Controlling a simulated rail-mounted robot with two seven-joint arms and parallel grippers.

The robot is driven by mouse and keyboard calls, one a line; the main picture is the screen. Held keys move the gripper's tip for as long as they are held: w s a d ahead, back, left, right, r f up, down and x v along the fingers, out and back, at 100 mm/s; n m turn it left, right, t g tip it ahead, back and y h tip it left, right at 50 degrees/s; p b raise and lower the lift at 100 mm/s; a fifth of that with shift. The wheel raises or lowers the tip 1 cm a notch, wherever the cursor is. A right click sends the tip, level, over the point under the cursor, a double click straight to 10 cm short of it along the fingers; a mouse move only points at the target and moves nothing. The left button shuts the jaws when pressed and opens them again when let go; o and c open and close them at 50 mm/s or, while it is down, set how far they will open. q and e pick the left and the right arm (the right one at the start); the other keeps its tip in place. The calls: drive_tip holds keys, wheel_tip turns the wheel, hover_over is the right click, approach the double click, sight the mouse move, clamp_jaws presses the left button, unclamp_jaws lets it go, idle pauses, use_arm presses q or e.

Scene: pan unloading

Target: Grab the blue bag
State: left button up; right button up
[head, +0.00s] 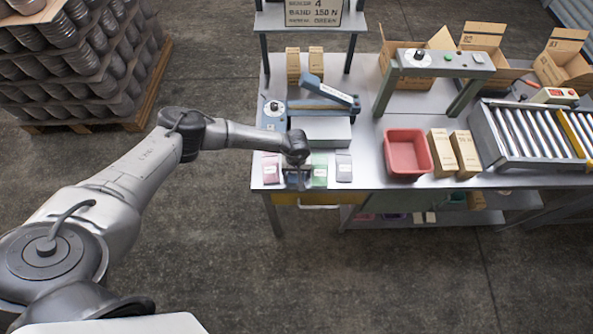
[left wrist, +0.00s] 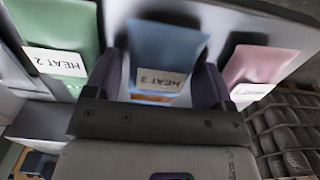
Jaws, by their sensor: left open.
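The blue bag (left wrist: 163,50) stands in the middle of the left wrist view, with a white label reading HEAT 3. My left gripper (left wrist: 160,82) is open, with one finger on each side of the bag's labelled end. I cannot tell whether the fingers touch it. In the head view my left gripper (head: 298,182) is at the table's front edge and largely hides the blue bag. A pink bag (head: 270,167) is to its left and a green bag (head: 320,171) to its right. My right gripper is out of view.
A sealing machine (head: 322,108) stands behind the bags. A red bin (head: 407,153), small cartons (head: 454,152) and a roller conveyor (head: 528,133) are to the right. The floor in front is clear.

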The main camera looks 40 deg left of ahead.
use_arm(q)
drive_tip(key=c, duration=0.7)
drive_tip(key=shift+c, duration=0.2)
drive_tip(key=shift+r, duration=0.15)
